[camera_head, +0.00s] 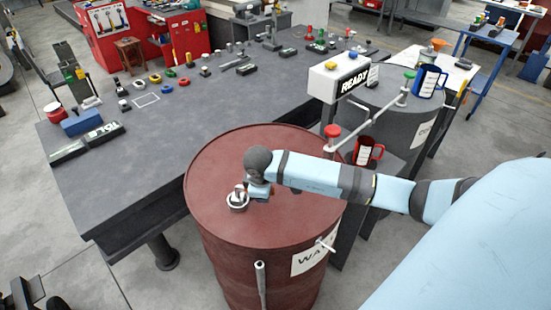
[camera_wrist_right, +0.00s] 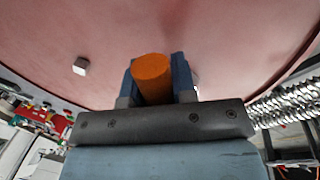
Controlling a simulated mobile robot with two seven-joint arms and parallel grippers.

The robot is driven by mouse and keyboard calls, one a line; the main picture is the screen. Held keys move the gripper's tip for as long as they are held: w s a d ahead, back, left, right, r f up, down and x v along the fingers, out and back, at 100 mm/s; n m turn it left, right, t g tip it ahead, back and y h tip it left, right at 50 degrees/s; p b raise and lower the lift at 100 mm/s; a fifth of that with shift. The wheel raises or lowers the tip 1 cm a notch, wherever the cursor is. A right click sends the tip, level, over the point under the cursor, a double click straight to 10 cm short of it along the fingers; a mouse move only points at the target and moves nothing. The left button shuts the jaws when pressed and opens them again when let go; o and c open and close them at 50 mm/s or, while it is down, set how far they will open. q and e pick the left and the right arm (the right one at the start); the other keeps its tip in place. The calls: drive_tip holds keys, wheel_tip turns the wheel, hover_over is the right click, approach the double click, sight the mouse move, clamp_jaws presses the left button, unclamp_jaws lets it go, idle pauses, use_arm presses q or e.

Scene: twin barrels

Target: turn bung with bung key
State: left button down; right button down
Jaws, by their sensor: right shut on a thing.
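The dark red barrel (camera_head: 222,160) stands in front of the table, with a "WA…" label on its side, the rest of which is hidden. A pale, ring-shaped bung fitting (camera_head: 237,202) sits on the left part of its lid. My right gripper (camera_head: 254,192) is over the lid, right beside this fitting. In the right wrist view it is shut on an orange cylindrical piece (camera_wrist_right: 153,76), which looks like the bung key's handle. The key's lower end and its contact with the bung are not clear. My left gripper is not in view.
A grey barrel (camera_head: 388,108) stands behind right, with a blue mug (camera_head: 428,81) on it and a red mug (camera_head: 367,152) nearby. A "READY" box (camera_head: 338,80) and a red-knobbed valve (camera_head: 332,131) are close to my right arm. The grey table (camera_head: 150,150) has clear room at left.

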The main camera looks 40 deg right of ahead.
drive_tip(key=c, duration=0.8)
unclamp_jaws()
drive_tip(key=shift+f, duration=0.2)
drive_tip(key=shift+c, duration=0.2)
wheel_tip(320, 180, up, 21)
drive_tip(key=s+a+p, duration=0.1)
drive_tip(key=a+p, duration=0.1)
drive_tip(key=p, duration=0.3)
drive_tip(key=shift+s+f, duration=0.2)
drive_tip(key=shift+s, duration=0.15)
